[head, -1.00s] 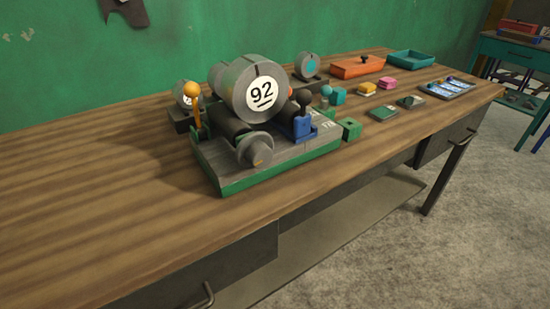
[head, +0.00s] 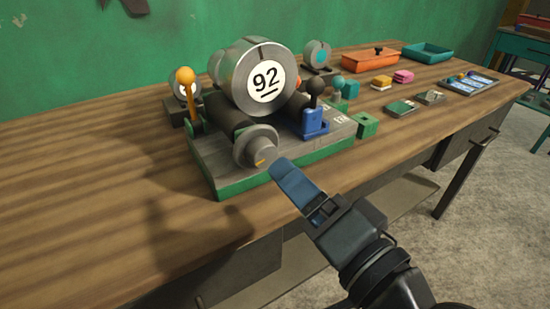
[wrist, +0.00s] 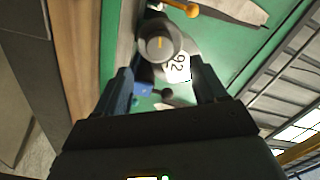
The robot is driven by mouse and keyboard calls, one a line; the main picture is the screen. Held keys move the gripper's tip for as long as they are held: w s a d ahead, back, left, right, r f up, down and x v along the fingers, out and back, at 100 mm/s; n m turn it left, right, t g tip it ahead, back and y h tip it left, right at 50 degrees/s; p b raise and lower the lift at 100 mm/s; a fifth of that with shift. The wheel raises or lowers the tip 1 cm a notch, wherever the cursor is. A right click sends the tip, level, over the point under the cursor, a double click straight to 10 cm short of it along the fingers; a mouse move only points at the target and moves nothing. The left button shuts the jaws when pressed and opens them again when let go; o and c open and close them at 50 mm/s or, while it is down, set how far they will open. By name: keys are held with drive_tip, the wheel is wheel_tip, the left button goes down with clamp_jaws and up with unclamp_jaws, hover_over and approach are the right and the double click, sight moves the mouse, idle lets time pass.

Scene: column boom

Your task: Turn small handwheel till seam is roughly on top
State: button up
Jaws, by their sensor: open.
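The small handwheel (head: 256,146) is a grey disc with a hub at the front of a green-edged machine base (head: 240,184). An orange mark shows on its hub, low in the head view; the mark also shows on the handwheel in the wrist view (wrist: 158,46). A large grey drum (head: 236,75) labelled 92 stands above and behind it, with a dark seam line at its top. My gripper (head: 284,174) is just right of the handwheel in the head view. In the wrist view its fingers (wrist: 160,84) are apart, with the handwheel beyond them. Nothing is between the fingers.
A yellow-knobbed lever (head: 187,90) stands left of the drum. A blue lever block with a dark knob (head: 314,118) stands right of the handwheel. Green blocks, trays and small items lie further right. The table's left part (head: 80,200) is bare.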

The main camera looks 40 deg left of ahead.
sight(267, 159)
drive_tip(key=shift+x, duration=3.6)
drive_tip(key=shift+c, duration=0.5)
drive_tip(key=c, duration=1)
drive_tip(key=shift+o, duration=0.2)
drive_tip(key=shift+f+n, duration=0.1)
drive_tip(key=shift+n, duration=0.2)
drive_tip(key=shift+d+n+b, duration=0.1)
drive_tip(key=shift+n+b, duration=0.65)
drive_tip(key=shift+n, duration=0.05)
drive_tip(key=shift+n+b, duration=1)
drive_tip(key=shift+n, duration=0.9)
